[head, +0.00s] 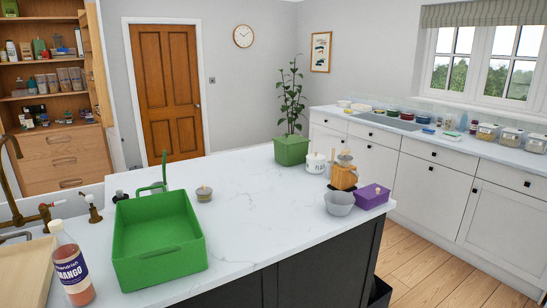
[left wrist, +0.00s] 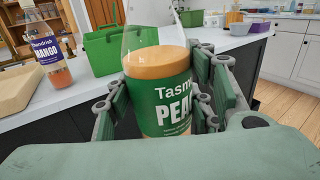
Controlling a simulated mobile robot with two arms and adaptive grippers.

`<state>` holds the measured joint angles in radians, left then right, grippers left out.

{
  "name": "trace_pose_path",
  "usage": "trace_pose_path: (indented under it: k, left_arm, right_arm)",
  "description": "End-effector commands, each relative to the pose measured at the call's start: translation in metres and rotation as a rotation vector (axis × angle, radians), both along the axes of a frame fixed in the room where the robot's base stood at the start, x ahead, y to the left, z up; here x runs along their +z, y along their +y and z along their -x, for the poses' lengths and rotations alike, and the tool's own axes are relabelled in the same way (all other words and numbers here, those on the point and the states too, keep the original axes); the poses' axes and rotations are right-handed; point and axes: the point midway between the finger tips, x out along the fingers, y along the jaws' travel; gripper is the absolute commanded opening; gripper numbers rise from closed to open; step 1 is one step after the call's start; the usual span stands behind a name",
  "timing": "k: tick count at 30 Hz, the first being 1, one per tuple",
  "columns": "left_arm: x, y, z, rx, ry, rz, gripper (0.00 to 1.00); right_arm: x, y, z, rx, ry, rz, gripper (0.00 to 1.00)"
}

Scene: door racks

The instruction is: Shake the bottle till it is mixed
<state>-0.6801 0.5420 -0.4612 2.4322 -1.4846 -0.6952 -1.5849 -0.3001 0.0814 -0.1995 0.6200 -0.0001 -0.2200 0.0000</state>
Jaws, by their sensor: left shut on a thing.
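In the left wrist view my left gripper (left wrist: 160,98) is shut around a bottle (left wrist: 165,118) with a green label reading "PEA…", its fingers on both sides of the label. The bottle looks about upright, with an orange-tan content surface above the label and clear walls higher up. Its top is cut off by the picture edge, and its lower part is hidden behind the gripper. Another bottle, the mango bottle (head: 72,264), stands upright on the counter with a purple label and pale cap; it also shows in the left wrist view (left wrist: 58,62). My right gripper is in neither view.
A green crate (head: 160,262) stands beside the mango bottle on the white island (head: 245,225). A cutting board (head: 24,272) lies at the left. A grey bowl (head: 339,203), purple box (head: 371,196) and potted plant (head: 291,150) stand farther right. The island's middle is clear.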

Motion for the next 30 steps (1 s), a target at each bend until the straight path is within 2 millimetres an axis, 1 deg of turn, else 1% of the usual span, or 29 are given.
trace_pose_path:
  k: [1,2,3,4,5,6,7,9,10,13,30]
  left_arm:
    - [-0.007,0.000,0.001,0.000,0.011,-0.003,0.02]
    - [-0.022,0.000,0.000,0.002,0.016,-0.009,0.02]
    - [-0.043,0.000,0.001,0.001,0.020,-0.013,0.02]
    - [-0.052,0.000,0.000,0.002,0.018,-0.012,0.02]
    - [-0.057,0.000,0.000,0.001,0.014,-0.010,0.02]
    - [-0.054,0.000,0.000,0.001,0.009,-0.005,0.02]
    - [-0.042,0.000,0.000,0.001,0.003,0.001,0.02]
    - [-0.009,0.000,0.000,-0.001,-0.001,0.006,0.02]
    - [-0.002,0.000,0.000,-0.002,0.001,0.003,0.02]
    - [-0.004,0.000,0.001,-0.001,0.010,-0.004,0.02]
    - [-0.004,0.000,0.000,0.000,0.009,-0.003,0.02]
  right_arm:
    - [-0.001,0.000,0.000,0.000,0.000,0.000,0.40]
    - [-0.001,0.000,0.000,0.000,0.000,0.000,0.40]
    - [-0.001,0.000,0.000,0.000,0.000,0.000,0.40]
    - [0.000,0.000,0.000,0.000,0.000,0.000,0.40]
    - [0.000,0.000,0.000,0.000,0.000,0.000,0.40]
    - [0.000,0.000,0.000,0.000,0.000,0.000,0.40]
    - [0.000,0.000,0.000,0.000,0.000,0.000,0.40]
    - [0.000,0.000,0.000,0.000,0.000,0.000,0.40]
    - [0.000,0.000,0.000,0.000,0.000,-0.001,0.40]
    - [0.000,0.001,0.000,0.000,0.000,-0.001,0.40]
    - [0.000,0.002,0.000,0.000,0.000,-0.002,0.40]
